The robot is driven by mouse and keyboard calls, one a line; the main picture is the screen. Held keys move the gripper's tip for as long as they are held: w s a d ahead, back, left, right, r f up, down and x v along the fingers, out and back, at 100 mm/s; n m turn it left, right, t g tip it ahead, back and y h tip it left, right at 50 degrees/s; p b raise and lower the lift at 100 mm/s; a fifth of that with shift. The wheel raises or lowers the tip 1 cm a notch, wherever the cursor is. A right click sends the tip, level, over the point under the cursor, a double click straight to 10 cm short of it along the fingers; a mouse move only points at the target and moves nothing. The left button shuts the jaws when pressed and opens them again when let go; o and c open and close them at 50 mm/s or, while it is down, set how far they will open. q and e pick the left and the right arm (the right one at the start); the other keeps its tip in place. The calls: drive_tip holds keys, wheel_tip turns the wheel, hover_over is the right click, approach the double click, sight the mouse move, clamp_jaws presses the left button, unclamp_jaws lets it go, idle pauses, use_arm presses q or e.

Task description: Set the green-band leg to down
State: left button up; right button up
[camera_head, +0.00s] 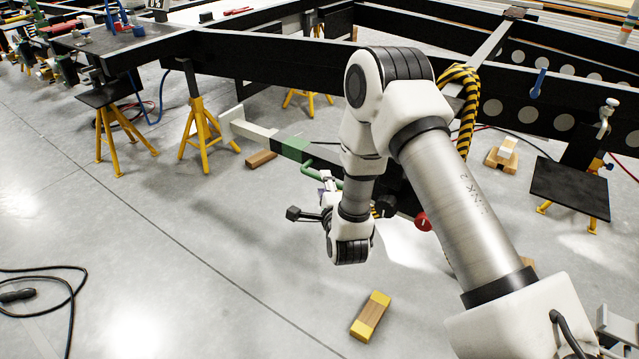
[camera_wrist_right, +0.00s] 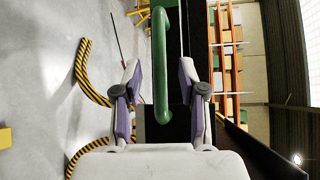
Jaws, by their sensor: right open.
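The green-band leg (camera_head: 258,133) shows in the head view as a pale bar with a square foot plate at its left end. It lies folded out nearly level, not upright, with a green band (camera_head: 293,148) along it. A green handle (camera_head: 322,168) sticks out beside the band. My right gripper (camera_head: 328,184) is at this handle, partly hidden by my own arm. In the right wrist view the green handle (camera_wrist_right: 160,60) runs between the two open purple-padded fingers of my right gripper (camera_wrist_right: 160,75), with gaps on both sides. My left gripper is not in view.
The black chassis beams (camera_head: 270,60) run above and behind the leg. A yellow stand (camera_head: 200,135) is to its left, with a wooden block (camera_head: 261,159) on the floor near the leg. A yellow-ended block (camera_head: 370,316) lies in front. The floor at left is mostly clear.

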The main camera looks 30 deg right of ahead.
sight(325, 169)
drive_tip(key=x, duration=0.3)
drive_tip(key=shift+w+d, duration=0.15)
drive_tip(key=shift+w, duration=0.15)
clamp_jaws()
drive_tip(key=shift+f, duration=0.1)
